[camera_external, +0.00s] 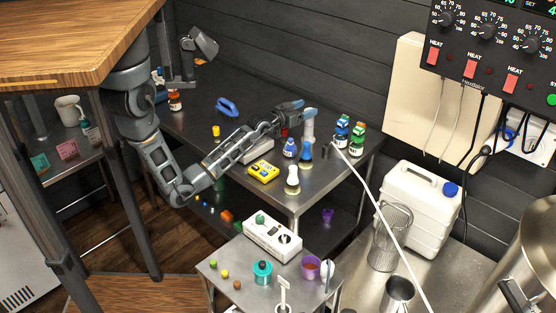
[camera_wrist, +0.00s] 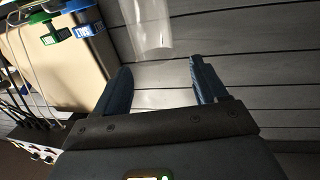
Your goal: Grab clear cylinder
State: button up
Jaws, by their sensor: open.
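The clear cylinder (camera_external: 309,127) stands upright on the dark metal table, near its back edge. In the wrist view it shows at the top as a transparent tube (camera_wrist: 152,28), ahead of my fingertips and roughly in line with the gap between them. My gripper (camera_external: 301,104) is close to the cylinder's upper part in the external view. The wrist view shows the two dark blue fingers (camera_wrist: 160,68) spread apart with nothing between them. I cannot tell the exact gap from fingertips to cylinder.
Green- and blue-capped bottles (camera_external: 350,134) stand right of the cylinder. A blue bottle (camera_external: 290,149), a blue-topped flask (camera_external: 306,153) and a white-topped flask (camera_external: 292,179) stand in front. A yellow device (camera_external: 263,172) lies left of them. The dark plank wall (camera_external: 320,50) is behind.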

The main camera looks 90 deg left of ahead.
aim_at(309, 126)
jog(key=f, duration=0.1)
jog(key=w+a+f, duration=0.1)
jog(key=f, duration=0.1)
jog(key=w+f+p, duration=0.1)
jog(key=shift+w+a+f, duration=0.25)
jog(key=shift+a+f, duration=0.05)
jog(key=shift+c, duration=0.3)
grip_shut()
dwell(0.4)
